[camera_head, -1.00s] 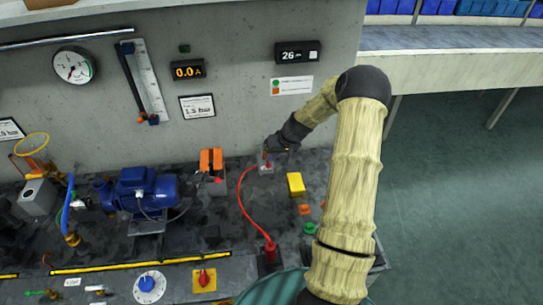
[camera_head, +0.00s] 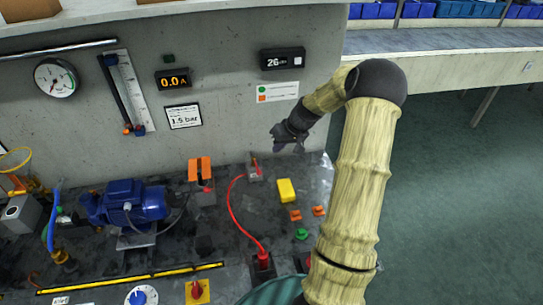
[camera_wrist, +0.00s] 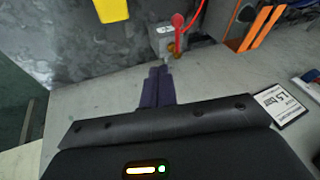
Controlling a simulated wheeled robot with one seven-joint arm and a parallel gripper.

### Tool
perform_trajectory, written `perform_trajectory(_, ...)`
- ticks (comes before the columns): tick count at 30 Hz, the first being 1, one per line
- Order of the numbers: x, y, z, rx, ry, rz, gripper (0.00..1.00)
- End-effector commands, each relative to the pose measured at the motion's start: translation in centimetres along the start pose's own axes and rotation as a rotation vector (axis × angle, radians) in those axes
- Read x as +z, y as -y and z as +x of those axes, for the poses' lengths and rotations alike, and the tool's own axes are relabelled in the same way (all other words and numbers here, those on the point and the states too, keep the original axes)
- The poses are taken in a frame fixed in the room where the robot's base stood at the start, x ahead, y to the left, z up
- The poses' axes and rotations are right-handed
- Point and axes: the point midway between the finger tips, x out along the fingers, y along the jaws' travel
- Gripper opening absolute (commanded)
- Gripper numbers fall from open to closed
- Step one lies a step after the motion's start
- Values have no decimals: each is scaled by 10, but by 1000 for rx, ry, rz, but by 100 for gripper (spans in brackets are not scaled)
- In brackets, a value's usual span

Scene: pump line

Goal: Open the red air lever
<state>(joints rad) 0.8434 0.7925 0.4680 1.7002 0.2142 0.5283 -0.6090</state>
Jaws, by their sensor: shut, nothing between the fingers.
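The small red lever (camera_head: 255,160) stands up from a grey block on the dark bench, where the red hose begins. In the wrist view, the red lever (camera_wrist: 177,21) shows its round red end above a brass fitting on the grey block (camera_wrist: 162,38). My gripper (camera_head: 284,142) is above and to the right of the lever in the head view, apart from it. In the wrist view my gripper (camera_wrist: 158,72) has its dark fingers together, with nothing between them, pointing toward the block. Whether the lever is fully open cannot be told.
A red hose (camera_head: 235,215) curves from the block to a red fitting at the front. A yellow block (camera_head: 286,190) lies to the right, an orange-topped unit (camera_head: 200,170) to the left, and a blue pump motor (camera_head: 135,203) further left. The wall behind is close to my gripper.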

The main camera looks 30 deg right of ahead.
Motion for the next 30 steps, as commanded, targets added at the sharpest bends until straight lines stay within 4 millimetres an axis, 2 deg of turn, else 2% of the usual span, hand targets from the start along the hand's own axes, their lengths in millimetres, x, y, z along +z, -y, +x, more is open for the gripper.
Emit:
perform_trajectory(4, 0, 0, -26, 2, -2, -1, 0)
perform_trajectory(9, 0, 1, -43, 0, 0, -1, 0)
perform_trajectory(30, 1, 2, -51, -4, 1, -8, 0)
